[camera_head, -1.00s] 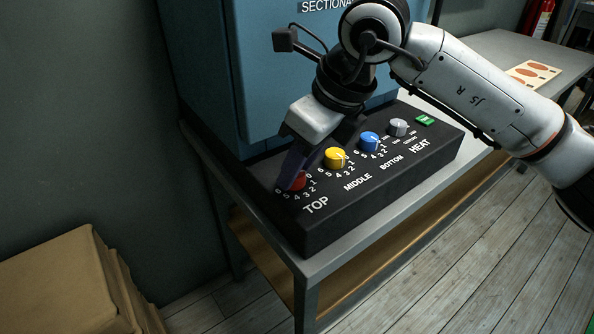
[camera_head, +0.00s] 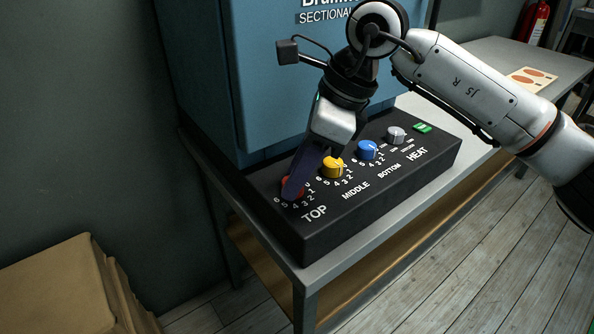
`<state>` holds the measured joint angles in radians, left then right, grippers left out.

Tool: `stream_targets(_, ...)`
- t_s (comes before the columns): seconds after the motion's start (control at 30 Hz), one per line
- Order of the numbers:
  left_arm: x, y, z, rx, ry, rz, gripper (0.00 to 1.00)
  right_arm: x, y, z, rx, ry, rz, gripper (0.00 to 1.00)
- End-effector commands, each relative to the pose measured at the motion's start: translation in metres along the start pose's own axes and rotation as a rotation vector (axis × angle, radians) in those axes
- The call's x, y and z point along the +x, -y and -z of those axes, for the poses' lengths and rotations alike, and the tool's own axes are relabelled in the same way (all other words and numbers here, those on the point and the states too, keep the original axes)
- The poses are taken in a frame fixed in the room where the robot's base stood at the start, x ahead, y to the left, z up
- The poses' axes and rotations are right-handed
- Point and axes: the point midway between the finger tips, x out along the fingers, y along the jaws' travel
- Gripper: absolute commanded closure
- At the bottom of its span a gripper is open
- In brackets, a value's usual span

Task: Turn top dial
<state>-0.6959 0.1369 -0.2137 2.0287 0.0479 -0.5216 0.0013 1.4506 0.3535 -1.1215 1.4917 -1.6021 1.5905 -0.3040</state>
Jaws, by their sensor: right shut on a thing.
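The red top dial (camera_head: 298,194) sits at the near left end of the black control panel (camera_head: 330,235), above the word TOP. My right gripper (camera_head: 291,190) reaches down onto the dial from above and is shut on it. Its dark fingers hide most of the dial, so the dial's pointer setting cannot be read. My left gripper is not in view.
A yellow middle dial (camera_head: 333,167), a blue bottom dial (camera_head: 367,150), a grey heat dial (camera_head: 396,135) and a green switch (camera_head: 422,128) line the panel. The blue kiln (camera_head: 290,80) stands behind. Cardboard boxes (camera_head: 55,285) are at lower left.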

Motion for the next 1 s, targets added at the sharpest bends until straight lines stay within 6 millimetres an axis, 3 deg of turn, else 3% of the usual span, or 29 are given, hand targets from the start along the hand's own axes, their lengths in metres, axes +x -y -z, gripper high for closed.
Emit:
stream_targets(0.27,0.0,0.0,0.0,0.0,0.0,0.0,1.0,-0.001,0.001,0.0,0.0,-0.001,0.002,0.94)
stream_targets(0.3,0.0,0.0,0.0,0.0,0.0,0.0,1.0,-0.001,0.001,0.0,0.001,-0.001,0.002,0.65)
stream_targets(0.37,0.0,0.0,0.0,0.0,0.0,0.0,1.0,-0.001,0.0,0.0,0.001,-0.001,0.002,0.55)
stream_targets(0.73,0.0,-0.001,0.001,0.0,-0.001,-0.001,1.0,-0.005,0.001,0.0,0.001,0.0,0.002,0.53)
stream_targets(1.0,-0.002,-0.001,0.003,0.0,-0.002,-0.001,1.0,-0.052,0.001,0.0,0.002,0.001,0.006,0.53)
